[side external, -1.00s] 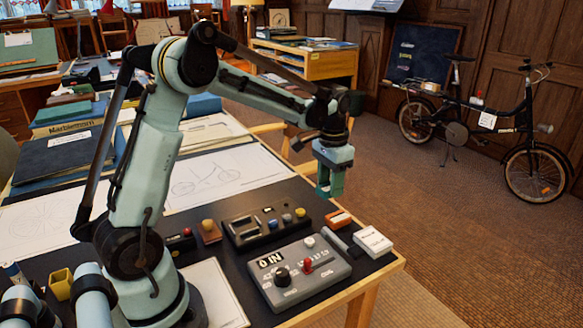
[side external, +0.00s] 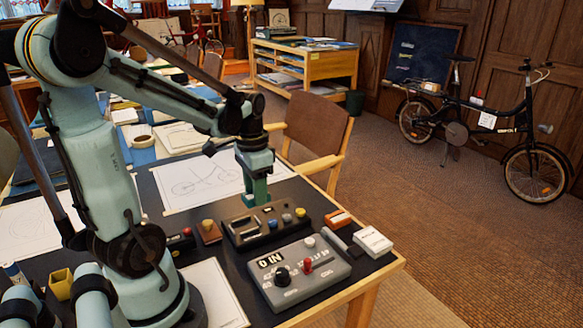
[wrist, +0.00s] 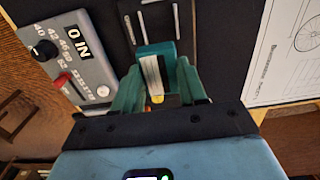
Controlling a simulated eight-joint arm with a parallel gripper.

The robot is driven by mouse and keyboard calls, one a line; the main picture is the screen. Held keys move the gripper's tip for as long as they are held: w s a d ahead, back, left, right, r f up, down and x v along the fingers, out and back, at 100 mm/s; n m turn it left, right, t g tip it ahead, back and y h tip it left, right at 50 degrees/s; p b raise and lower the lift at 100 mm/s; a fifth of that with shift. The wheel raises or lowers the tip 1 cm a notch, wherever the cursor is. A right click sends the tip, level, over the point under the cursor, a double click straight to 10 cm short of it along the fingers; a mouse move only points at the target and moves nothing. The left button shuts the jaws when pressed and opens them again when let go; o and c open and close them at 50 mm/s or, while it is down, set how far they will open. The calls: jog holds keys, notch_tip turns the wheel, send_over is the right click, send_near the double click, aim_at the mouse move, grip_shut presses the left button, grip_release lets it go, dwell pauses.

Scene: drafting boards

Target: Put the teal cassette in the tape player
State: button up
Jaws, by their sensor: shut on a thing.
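My gripper (side external: 256,190) hangs just beyond the tape player, over the far side of the dark tabletop, fingers pointing down. In the wrist view, its green fingers (wrist: 158,88) are shut on the teal cassette (wrist: 143,51), which shows a pale label between them. In the side view the cassette is hard to tell from the green fingers. The tape player (side external: 247,240) is a dark box with a pale-outlined slot and several coloured knobs. Its slot looks empty. It also shows in the wrist view (wrist: 183,38), partly behind the cassette. The cassette appears above the player, apart from it.
A grey control box (side external: 325,277) reading "0 IN" stands in front of the player. A white box (side external: 373,241) and an orange-and-white block (side external: 338,219) lie to its right. A bicycle drawing (side external: 205,185) lies behind. A wooden chair (side external: 318,135) stands past the table edge.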

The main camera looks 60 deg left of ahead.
aim_at(245, 226)
jog(key=s, duration=0.2)
jog(key=s+f, duration=0.1)
jog(key=shift+s+a, duration=0.1)
jog(key=shift+a, duration=0.15)
jog(key=shift+f, duration=2)
jog(key=shift+f, duration=0.65)
dwell(0.3)
jog(key=o, duration=1.4)
jog(key=shift+o, duration=0.2)
notch_tip(245, 226, up, 7)
